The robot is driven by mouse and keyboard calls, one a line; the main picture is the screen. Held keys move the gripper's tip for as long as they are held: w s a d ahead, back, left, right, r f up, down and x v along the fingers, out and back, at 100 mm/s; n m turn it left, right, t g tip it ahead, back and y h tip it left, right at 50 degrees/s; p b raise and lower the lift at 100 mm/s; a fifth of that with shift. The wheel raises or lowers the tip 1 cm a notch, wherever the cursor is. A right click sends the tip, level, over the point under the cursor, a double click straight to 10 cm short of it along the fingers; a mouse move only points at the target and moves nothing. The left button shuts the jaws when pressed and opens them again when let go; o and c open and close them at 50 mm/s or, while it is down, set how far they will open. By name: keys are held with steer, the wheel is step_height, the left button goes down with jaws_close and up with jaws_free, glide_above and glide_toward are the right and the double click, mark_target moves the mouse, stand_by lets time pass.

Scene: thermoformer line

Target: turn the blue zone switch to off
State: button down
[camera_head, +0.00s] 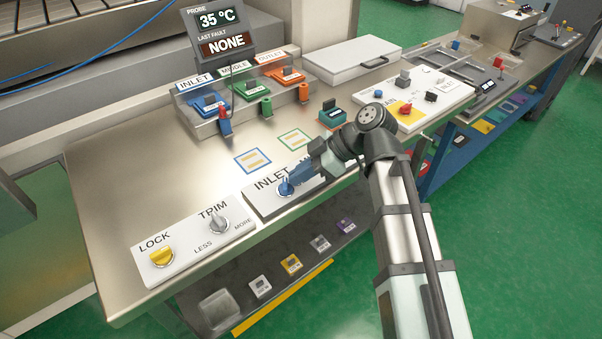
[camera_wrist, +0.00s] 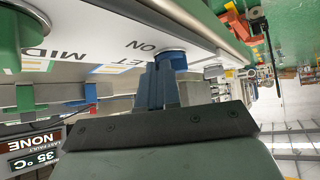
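The blue zone switch (camera_head: 284,188) is a round blue knob on a panel lettered INLET, near the bench's front edge. In the wrist view the blue knob (camera_wrist: 174,60) sits just beyond my fingertips, beside the lettering "ON". My gripper (camera_head: 297,179) reaches in from the right with its blue fingers pointing at the knob. In the wrist view my gripper's fingers (camera_wrist: 160,72) are close together, at or against the knob. I cannot tell whether they touch it or hold its handle. My gripper hides part of the panel and its lettering.
Left of it is a white panel with a grey TRIM knob (camera_head: 219,222) and a yellow LOCK knob (camera_head: 161,256). Behind stand blue, green and orange units (camera_head: 246,98) under a display (camera_head: 222,30) reading 35 °C and NONE. A teal-topped block (camera_head: 332,113) stands behind my wrist.

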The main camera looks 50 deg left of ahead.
steer(key=shift+s+a, duration=0.3)
steer(key=shift+a, duration=0.6)
steer(key=shift+s+a, duration=0.1)
stand_by(0.8)
steer(key=shift+s, duration=0.1)
steer(key=shift+s+d+f, duration=0.15)
steer(key=shift+s+d, duration=0.05)
steer(key=shift+d, duration=0.65)
steer(key=w, duration=0.4)
steer(key=shift+w+a, duration=0.4)
steer(key=w+r, duration=0.7)
steer(key=shift+w, duration=0.4)
